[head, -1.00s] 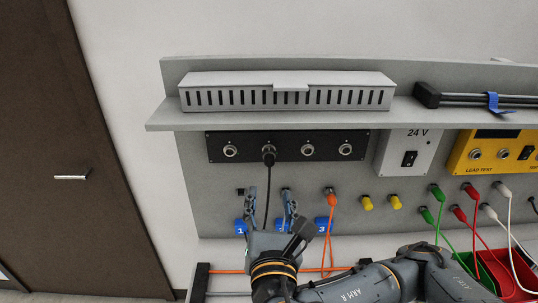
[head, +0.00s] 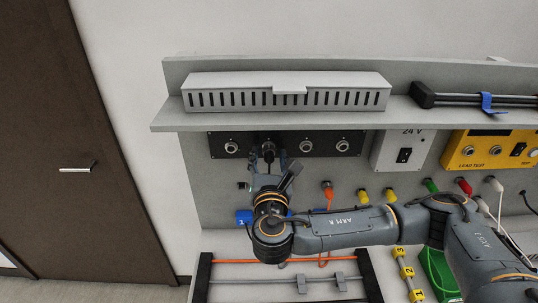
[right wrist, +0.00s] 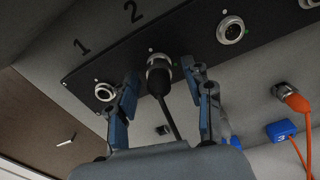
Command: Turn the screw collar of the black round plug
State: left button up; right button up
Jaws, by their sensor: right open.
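The black round plug (right wrist: 160,82) sits in the socket marked 2 on the black panel (right wrist: 100,73). Its metal collar (right wrist: 157,62) lies against the panel, and its black cable hangs down between my fingers. In the head view the plug (head: 268,147) is partly hidden by my right gripper (head: 268,158). In the right wrist view my right gripper (right wrist: 160,80) is open, with one finger on each side of the plug. Gaps show between the fingers and the plug. My left gripper is in neither view.
Empty round sockets flank the plug, one to the left (head: 231,147) and others to the right (head: 306,146). A grey shelf (head: 290,120) overhangs the panel. An orange plug (right wrist: 298,102) and a blue tag (right wrist: 281,130) are at lower right.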

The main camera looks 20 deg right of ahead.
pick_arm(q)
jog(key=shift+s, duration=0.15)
pick_arm(e)
jog(key=shift+s, duration=0.1)
jog(key=c, duration=0.7)
grip_shut()
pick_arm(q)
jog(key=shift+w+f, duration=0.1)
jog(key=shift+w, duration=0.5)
